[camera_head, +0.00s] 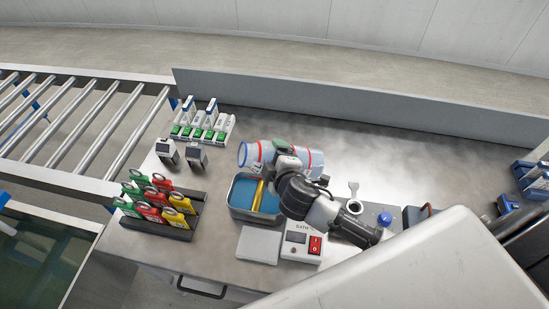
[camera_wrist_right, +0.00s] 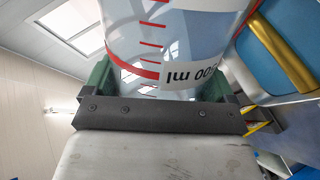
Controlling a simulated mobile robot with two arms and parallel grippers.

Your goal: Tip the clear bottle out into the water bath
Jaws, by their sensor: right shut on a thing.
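The clear bottle (camera_head: 312,160) has red bands and a blue rim at its left end. It lies nearly level on its side, over the back edge of the water bath. My right gripper (camera_head: 284,151) is shut around its middle. In the right wrist view the bottle (camera_wrist_right: 180,35), with red marks and an upside-down "ml" print, sits between the green fingers. The water bath (camera_head: 233,206) is a metal tub with blue water and a yellow bar across it; it also shows in the right wrist view (camera_wrist_right: 285,60). I cannot see any liquid leaving the bottle. My left gripper is not in view.
A bath control box (camera_head: 297,249) with a red switch and a grey plate (camera_head: 258,245) lie in front of the bath. A dark rack (camera_head: 180,232) of coloured clips stands left. White boxes (camera_head: 203,125) stand behind.

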